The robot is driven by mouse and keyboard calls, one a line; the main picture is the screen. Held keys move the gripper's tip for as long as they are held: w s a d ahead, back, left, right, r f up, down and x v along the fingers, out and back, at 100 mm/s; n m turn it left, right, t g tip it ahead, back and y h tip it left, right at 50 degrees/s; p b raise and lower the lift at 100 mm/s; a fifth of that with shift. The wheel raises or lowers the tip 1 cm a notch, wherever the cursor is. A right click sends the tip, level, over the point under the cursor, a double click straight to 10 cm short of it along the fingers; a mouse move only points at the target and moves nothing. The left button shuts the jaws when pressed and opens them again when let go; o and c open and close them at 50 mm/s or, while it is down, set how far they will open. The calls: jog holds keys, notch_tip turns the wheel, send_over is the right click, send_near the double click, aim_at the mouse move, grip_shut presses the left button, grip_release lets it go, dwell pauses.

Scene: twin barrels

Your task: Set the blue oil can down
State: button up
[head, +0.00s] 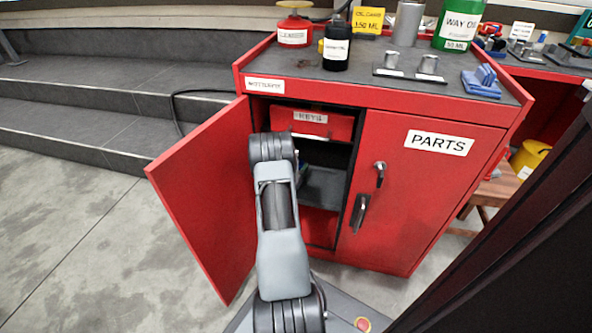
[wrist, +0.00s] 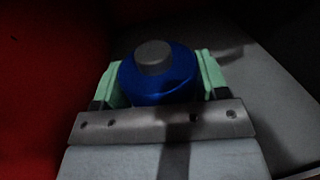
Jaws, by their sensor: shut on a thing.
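The blue oil can (wrist: 158,88) has a round blue body and a grey cap, and it shows in the wrist view. My gripper (wrist: 161,70) is shut on it, with one pale green finger on each side of the body. In the head view my arm reaches into the open left side of the red cabinet (head: 395,195). There the arm hides the gripper and the can almost wholly. A grey surface (wrist: 255,100) lies beyond and to the right of the can in the wrist view. I cannot tell whether the can touches it.
The open red door (head: 205,200) stands left of my arm. A red box labelled KEYS (head: 312,122) sits above a dark shelf (head: 325,188) inside. The PARTS door (head: 425,190) is closed. Bottles and metal parts stand on the cabinet top. Grey steps (head: 90,95) rise at left.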

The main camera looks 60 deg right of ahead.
jog(key=shift+f, duration=0.2)
jog(key=o, duration=1.1)
jog(key=shift+a+r, duration=0.15)
jog(key=shift+r, duration=0.05)
jog(key=shift+s+a+f+p, duration=0.1)
jog(key=shift+s+a+p, duration=0.2)
jog(key=shift+a+p, duration=1.1)
jog(key=shift+s+a+r+p, duration=0.1)
jog(key=shift+s+a+p, duration=0.2)
jog(key=shift+a, duration=2.15)
jog(key=shift+s+a+f+p, duration=0.1)
jog(key=shift+s+a+p, duration=0.45)
jog(key=shift+a, duration=1.4)
jog(key=shift+w, duration=0.2)
